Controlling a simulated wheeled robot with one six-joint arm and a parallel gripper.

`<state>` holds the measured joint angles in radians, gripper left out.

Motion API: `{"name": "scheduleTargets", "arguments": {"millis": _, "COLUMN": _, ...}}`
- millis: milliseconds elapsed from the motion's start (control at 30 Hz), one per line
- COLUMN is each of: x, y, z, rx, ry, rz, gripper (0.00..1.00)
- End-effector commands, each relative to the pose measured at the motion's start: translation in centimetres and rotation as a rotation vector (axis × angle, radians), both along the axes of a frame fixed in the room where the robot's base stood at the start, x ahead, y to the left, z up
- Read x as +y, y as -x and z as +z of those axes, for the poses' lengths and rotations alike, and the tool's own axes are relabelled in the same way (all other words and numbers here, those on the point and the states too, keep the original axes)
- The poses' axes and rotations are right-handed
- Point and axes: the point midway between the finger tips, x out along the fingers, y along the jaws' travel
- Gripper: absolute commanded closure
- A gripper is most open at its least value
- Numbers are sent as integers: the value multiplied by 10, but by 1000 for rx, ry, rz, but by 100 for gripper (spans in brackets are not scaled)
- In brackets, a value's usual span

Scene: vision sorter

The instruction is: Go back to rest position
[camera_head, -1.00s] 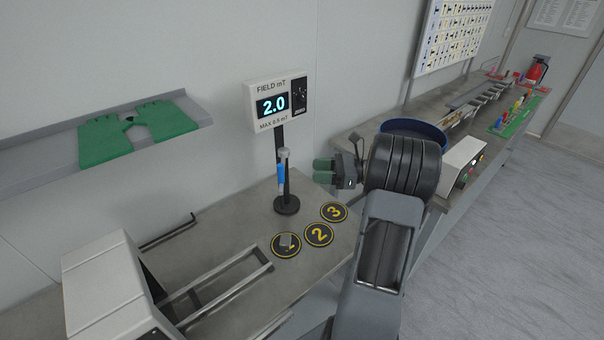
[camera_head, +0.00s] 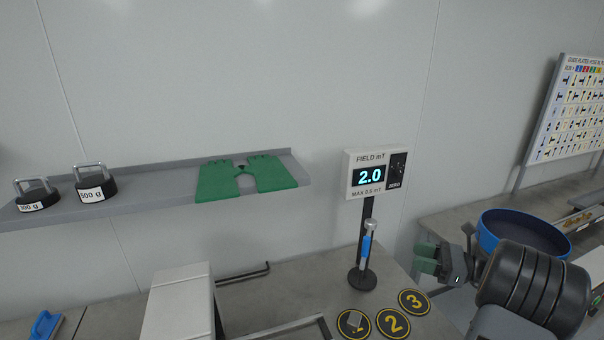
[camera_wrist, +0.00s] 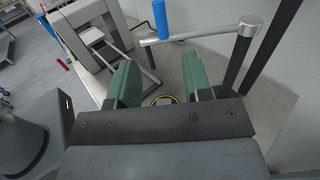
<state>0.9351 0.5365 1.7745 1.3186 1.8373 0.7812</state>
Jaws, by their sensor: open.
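My gripper (camera_head: 427,262) is at the right in the head view, past the numbered discs and left of the blue bowl. Its green jaws are apart, and the wrist view (camera_wrist: 160,88) shows nothing between them. Beyond the jaws in the wrist view, a grey post with a horizontal arm and a blue cylinder (camera_wrist: 161,18) stand near. Part of a yellow-and-black disc (camera_wrist: 160,100) shows between the jaws.
A field meter (camera_head: 374,176) reads 2.0 above a stand with a blue-banded probe (camera_head: 366,247). Discs 1, 2 and 3 (camera_head: 393,323) lie on the bench. A blue bowl (camera_head: 524,234) sits behind my arm.

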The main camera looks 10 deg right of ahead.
Motion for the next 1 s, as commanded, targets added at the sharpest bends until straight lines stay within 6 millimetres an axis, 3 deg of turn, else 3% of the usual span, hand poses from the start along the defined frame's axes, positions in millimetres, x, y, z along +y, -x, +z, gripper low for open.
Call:
{"name": "scheduleTargets", "arguments": {"millis": 67, "x": -2, "y": -2, "z": -5, "rx": -22, "ry": 49, "rz": -15, "gripper": 55}}
{"name": "scheduleTargets", "arguments": {"millis": 233, "x": 9, "y": 15, "z": -59, "rx": 27, "ry": 314, "rz": 35, "gripper": 55}}
{"name": "scheduleTargets", "arguments": {"millis": 433, "x": 66, "y": 57, "z": -86, "rx": -32, "ry": 855, "rz": 391, "gripper": 55}}
{"name": "scheduleTargets", "arguments": {"millis": 567, "x": 99, "y": 81, "z": -83, "rx": -187, "ry": 1205, "rz": 704, "gripper": 55}}
{"name": "scheduleTargets", "arguments": {"millis": 733, "x": 136, "y": 104, "z": -63, "rx": -487, "ry": 1606, "rz": 1088, "gripper": 55}}
{"name": "scheduleTargets", "arguments": {"millis": 833, "x": 156, "y": 112, "z": -48, "rx": -657, "ry": 1767, "rz": 1232, "gripper": 55}}
{"name": "scheduleTargets", "arguments": {"millis": 1000, "x": 189, "y": 124, "z": -26, "rx": -869, "ry": 1908, "rz": 1331, "gripper": 55}}
